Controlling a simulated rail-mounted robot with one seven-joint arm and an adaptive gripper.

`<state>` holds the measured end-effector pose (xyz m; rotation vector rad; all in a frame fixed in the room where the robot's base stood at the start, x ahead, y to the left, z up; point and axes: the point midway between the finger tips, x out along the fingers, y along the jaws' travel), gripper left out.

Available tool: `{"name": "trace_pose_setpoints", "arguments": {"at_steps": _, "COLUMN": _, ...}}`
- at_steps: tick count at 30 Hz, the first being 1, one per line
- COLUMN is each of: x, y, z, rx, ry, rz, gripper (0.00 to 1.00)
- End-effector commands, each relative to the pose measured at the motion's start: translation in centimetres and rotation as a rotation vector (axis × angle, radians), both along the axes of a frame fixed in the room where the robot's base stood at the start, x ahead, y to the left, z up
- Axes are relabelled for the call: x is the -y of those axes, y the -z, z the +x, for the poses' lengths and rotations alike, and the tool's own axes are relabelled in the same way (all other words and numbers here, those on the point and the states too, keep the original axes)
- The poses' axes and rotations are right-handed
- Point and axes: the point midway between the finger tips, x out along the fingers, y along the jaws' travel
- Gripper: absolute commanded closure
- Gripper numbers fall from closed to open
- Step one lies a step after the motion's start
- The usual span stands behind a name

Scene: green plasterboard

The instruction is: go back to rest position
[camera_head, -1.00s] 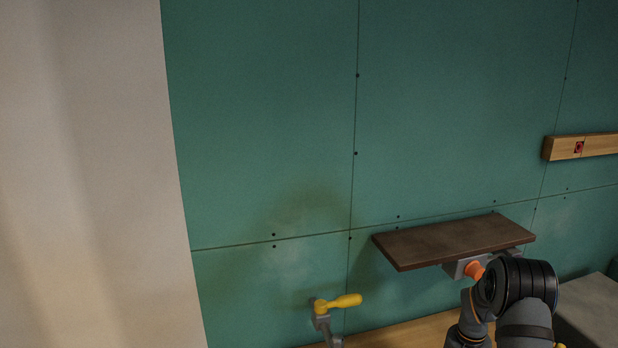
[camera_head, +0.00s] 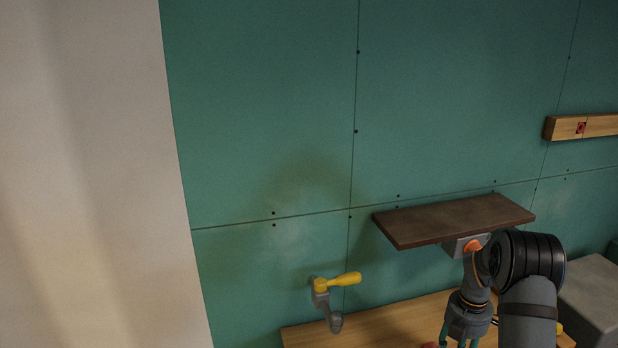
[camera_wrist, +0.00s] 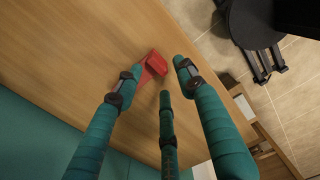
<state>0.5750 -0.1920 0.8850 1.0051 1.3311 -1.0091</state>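My gripper (camera_wrist: 158,82) has three teal fingers with dark joints. In the wrist view they are spread apart, with nothing visibly clamped between them. A red object (camera_wrist: 154,66) lies on the wooden tabletop (camera_wrist: 60,50) beyond the fingertips, partly covered by the left finger. Whether that finger touches it I cannot tell. In the head view my gripper (camera_head: 461,342) points down over the wooden table (camera_head: 385,322) at the lower right, below the brown shelf. Its fingertips are cut off by the bottom edge.
The brown shelf (camera_head: 455,218) juts from the green wall (camera_head: 270,120), close to my arm. A yellow-handled crank (camera_head: 338,282) is mounted on the wall to the left. A grey block (camera_head: 595,295) stands at the right. The wrist view shows a tiled floor (camera_wrist: 225,60) beyond the table edge.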

Motion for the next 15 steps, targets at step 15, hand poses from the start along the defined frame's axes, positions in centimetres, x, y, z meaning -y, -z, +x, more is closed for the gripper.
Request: {"name": "trace_pose_setpoints", "arguments": {"at_steps": 15, "x": 0.0, "y": -3.3, "z": 0.1, "rx": 0.003, "ry": 0.001, "rz": 0.0, "gripper": 0.61}}
